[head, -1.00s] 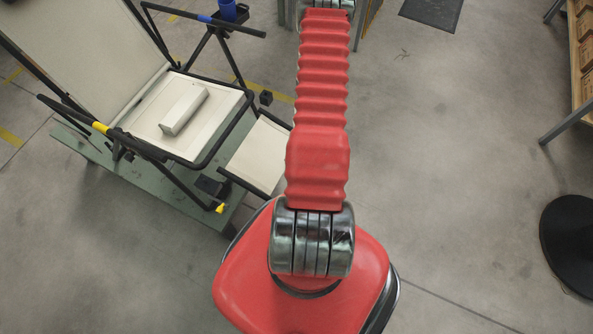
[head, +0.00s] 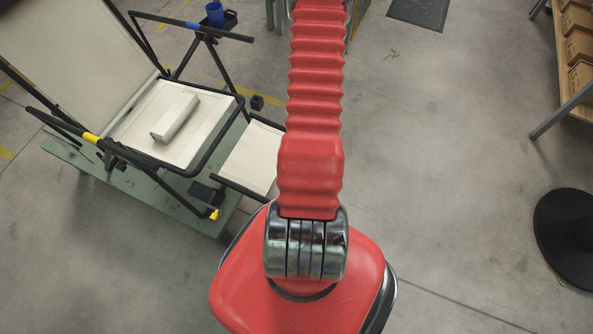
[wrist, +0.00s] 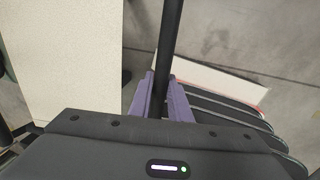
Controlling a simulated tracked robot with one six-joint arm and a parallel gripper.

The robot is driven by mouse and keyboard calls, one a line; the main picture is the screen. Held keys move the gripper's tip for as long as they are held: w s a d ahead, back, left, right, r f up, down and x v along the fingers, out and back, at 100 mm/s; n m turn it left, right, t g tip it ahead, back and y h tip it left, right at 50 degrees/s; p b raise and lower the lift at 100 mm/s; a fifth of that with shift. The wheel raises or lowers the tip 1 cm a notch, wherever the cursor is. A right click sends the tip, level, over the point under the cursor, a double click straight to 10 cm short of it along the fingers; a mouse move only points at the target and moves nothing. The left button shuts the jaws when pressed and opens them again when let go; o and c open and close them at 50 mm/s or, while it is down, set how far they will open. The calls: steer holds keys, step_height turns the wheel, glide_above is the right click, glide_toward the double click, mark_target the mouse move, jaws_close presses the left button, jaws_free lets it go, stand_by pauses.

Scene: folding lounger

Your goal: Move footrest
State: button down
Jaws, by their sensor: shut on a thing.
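The folding lounger stands on the left of the head view, with a cream seat (head: 190,128), a tall cream backrest (head: 75,50) and black tube frame. Its footrest (head: 250,155), a cream panel in a black frame, extends from the seat's right side; its right edge lies beside my red arm. In the wrist view my gripper (wrist: 163,95), with purple finger pads, is shut around a black tube (wrist: 170,40). A cream panel (wrist: 75,60) lies left of the tube; I cannot tell which lounger panel it is. My gripper is hidden in the head view.
A beige block (head: 176,117) lies on the seat. The lounger stands on a green platform (head: 205,220). A blue cup (head: 215,14) sits behind. A black round base (head: 568,237) and a shelf with boxes (head: 580,50) are at right. Floor between is clear.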

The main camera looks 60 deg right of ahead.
steer(key=c, duration=1.6)
jaws_free()
steer(key=shift+w, duration=0.1)
steer(key=shift+c, duration=0.2)
step_height(320, 180, up, 13)
steer(key=s, duration=0.2)
steer(key=shift+s+d+r, duration=0.15)
steer(key=shift+s+d, duration=0.05)
stand_by(0.7)
